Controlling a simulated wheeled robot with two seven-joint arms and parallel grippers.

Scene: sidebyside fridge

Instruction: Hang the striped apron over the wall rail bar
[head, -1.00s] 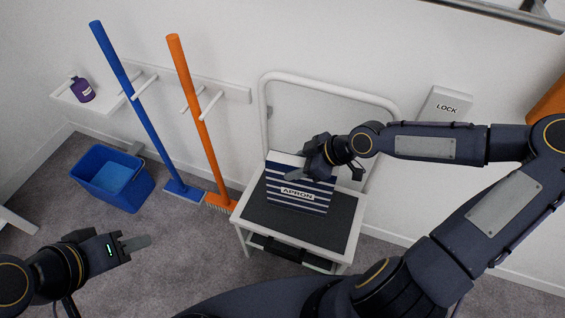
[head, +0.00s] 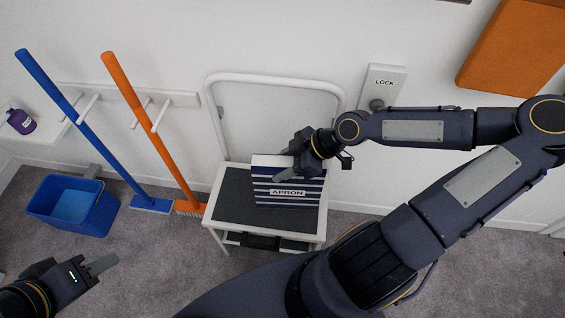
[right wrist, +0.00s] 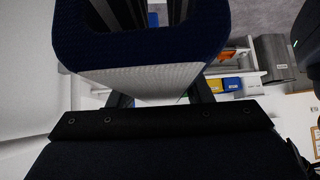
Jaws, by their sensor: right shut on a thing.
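The striped apron (head: 288,192) is a navy and white folded block with an APRON label, seen in the head view in front of the step stool's dark top. Its right side reaches the stool's right edge; I cannot tell whether it touches the top. My right gripper (head: 291,168) is shut on its upper part. In the right wrist view the apron (right wrist: 145,82) fills the upper middle between the fingers. My left gripper (head: 103,265) is low at the left, away from everything; its finger opening cannot be made out. I cannot identify the wall rail bar with certainty.
The step stool (head: 228,205) has a white hoop handle (head: 275,80) behind the apron. A blue broom (head: 80,125), an orange broom (head: 150,130) and a white peg rail (head: 185,98) are left. A blue bucket (head: 98,212) is on the floor. A LOCK box (head: 383,84) is on the wall.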

